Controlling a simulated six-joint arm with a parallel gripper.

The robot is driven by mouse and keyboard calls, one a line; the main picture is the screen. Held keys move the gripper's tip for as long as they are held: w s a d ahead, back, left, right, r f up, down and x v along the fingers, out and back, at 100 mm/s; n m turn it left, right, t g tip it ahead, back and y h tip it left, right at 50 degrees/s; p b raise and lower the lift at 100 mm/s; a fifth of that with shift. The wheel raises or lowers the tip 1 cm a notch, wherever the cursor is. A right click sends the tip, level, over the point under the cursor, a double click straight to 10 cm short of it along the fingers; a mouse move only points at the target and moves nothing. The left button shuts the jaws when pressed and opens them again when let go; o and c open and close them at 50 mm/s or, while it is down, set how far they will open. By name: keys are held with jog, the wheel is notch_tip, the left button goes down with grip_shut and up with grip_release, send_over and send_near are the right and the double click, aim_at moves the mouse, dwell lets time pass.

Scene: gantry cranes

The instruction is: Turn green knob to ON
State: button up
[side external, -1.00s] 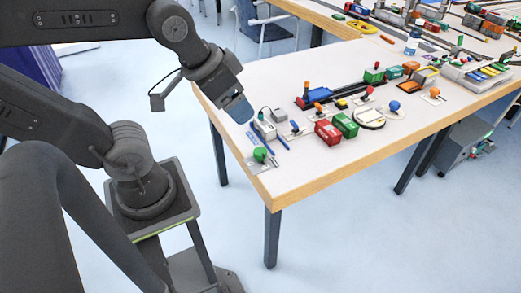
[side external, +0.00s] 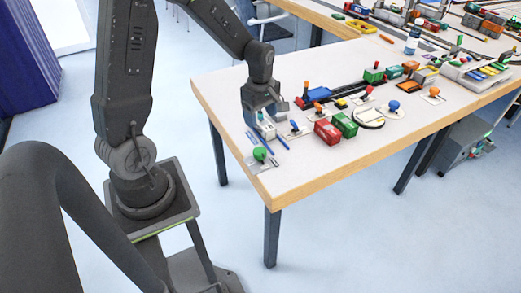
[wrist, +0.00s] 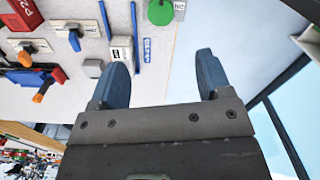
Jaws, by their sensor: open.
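The green knob (side external: 260,153) is a round knob on a small pale plate (side external: 264,165) near the table's left front corner. My gripper (side external: 266,121) points down over the table, behind the knob in the side view. In the wrist view my gripper (wrist: 162,58) has its two blue fingers wide apart, with nothing between them. The knob's pointer and ON marking are too small to read.
Blue pens (side external: 281,143) lie beside the knob. A white box (wrist: 122,49), a blue lever (wrist: 74,40) and a grey block (wrist: 93,68) stand close by. A red container (side external: 327,132) and a green container (side external: 345,125) are to the right. The table's front strip is clear.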

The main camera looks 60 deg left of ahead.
aim_at(261, 151)
notch_tip(261, 151, down, 14)
dwell(0.6)
jog(key=c, duration=0.9)
